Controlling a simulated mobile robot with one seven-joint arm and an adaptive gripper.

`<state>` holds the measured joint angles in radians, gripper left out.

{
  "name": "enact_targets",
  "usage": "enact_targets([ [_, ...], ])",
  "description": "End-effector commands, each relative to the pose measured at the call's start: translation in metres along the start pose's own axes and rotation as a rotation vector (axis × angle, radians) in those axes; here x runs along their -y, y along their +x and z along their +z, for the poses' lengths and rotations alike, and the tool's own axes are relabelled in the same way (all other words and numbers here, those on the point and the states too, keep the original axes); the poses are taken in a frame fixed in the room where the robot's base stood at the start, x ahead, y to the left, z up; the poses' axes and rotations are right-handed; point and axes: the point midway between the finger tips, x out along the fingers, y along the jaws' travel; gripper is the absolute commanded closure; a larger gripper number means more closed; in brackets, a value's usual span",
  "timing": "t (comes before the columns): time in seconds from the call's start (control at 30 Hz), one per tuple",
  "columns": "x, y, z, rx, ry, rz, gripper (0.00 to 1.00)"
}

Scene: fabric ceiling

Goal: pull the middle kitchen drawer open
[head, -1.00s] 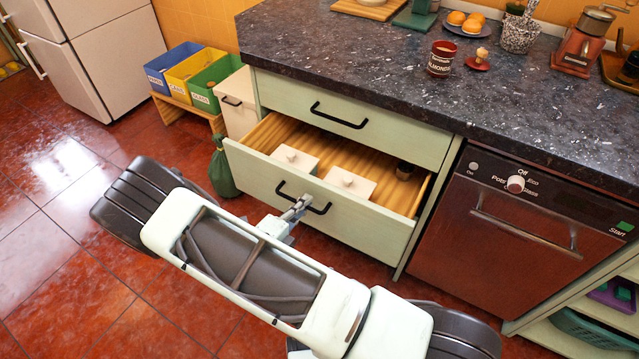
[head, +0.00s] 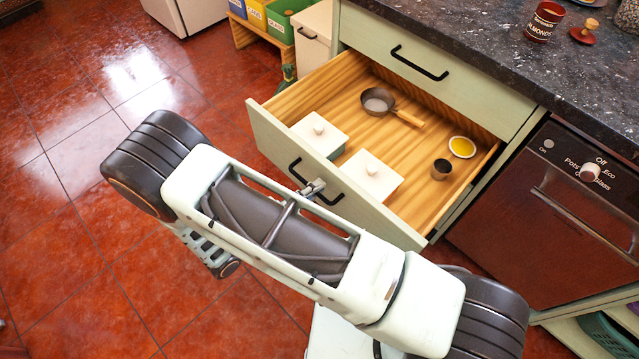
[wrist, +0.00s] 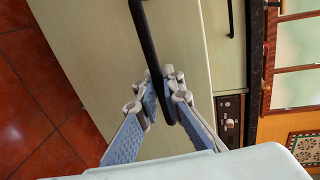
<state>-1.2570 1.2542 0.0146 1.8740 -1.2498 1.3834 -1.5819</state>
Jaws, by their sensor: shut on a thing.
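The middle drawer (head: 345,195) is pulled far out of the pale green cabinet, below a shut upper drawer (head: 445,55). Its black bar handle (head: 296,173) runs across the front panel. My gripper (head: 314,187) is at the middle of this handle. In the wrist view my gripper (wrist: 168,98) has its fingers closed around the black handle (wrist: 149,45), against the pale drawer front (wrist: 95,50). My arm hides the lower part of the drawer front in the head view.
Inside the drawer are two white lidded boxes (head: 377,180), a small pan (head: 380,102), a dark cup (head: 441,169) and a bowl with yellow contents (head: 462,147). A dishwasher (head: 570,220) stands at right. Red tiled floor (head: 60,230) is open at left.

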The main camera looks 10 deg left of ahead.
Motion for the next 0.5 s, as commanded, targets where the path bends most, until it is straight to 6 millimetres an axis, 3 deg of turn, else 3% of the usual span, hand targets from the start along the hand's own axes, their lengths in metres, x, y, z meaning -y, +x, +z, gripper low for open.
enact_targets([
  [0.37,-0.0005,-0.0013,-0.0003,-0.001,0.000,0.001,1.00],
  [0.4,-0.0005,-0.0013,-0.0003,-0.001,0.000,0.001,0.91],
  [0.5,-0.0004,-0.0012,-0.0002,0.000,0.000,0.000,0.80],
])
